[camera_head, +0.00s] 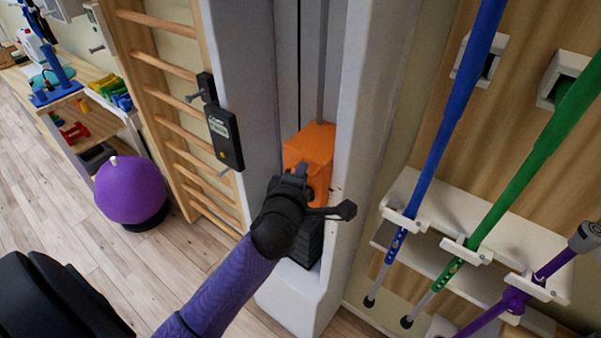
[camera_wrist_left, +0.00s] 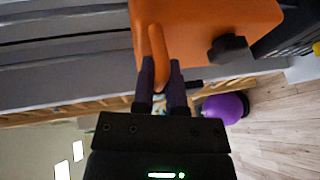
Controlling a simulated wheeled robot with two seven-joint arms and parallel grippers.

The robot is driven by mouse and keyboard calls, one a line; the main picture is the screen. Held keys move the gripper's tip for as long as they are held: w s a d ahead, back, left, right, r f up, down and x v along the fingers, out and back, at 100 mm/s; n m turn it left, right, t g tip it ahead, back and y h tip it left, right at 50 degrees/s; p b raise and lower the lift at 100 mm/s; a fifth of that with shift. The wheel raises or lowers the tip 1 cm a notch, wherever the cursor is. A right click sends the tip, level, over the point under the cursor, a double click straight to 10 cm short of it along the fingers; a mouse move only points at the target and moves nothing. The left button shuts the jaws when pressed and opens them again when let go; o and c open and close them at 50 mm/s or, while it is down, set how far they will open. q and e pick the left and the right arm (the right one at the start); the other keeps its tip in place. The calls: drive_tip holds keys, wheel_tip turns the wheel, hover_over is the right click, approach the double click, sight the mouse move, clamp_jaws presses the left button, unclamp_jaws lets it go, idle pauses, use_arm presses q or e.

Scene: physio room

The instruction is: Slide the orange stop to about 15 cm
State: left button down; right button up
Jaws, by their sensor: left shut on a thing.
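The orange stop (camera_head: 312,150) is a block on the vertical rail inside the white column, above a dark stack in the head view. In the left wrist view the orange stop (camera_wrist_left: 200,30) fills the upper middle, with a black knob (camera_wrist_left: 228,49) on its side. My left gripper (camera_head: 300,178) reaches up from below and is in front of the stop. In the left wrist view my left gripper (camera_wrist_left: 161,75) has its two fingers shut on a thin orange tab of the stop. The right gripper is in neither view. I see no readable scale.
The white column (camera_head: 364,110) walls in the rail on both sides. Wooden wall bars (camera_head: 168,90) and a black handset (camera_head: 225,138) are to its left. A purple ball (camera_head: 130,190) sits on the floor. Blue and green poles (camera_head: 445,130) hang at the right.

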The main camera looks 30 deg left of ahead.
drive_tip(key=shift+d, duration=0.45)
use_arm(q)
wheel_tip(320, 180, down, 5)
drive_tip(key=b, duration=0.4)
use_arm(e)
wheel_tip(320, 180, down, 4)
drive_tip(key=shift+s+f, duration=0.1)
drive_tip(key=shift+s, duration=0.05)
use_arm(q)
drive_tip(key=c, duration=0.7)
unclamp_jaws()
drive_tip(key=shift+o, duration=0.2)
drive_tip(key=shift+s, duration=0.1)
drive_tip(key=v, duration=0.9)
drive_tip(key=shift+s+r, duration=0.15)
drive_tip(key=shift+s, duration=0.2)
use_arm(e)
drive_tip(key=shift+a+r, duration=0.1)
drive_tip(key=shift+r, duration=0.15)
use_arm(q)
drive_tip(key=shift+d, duration=0.15)
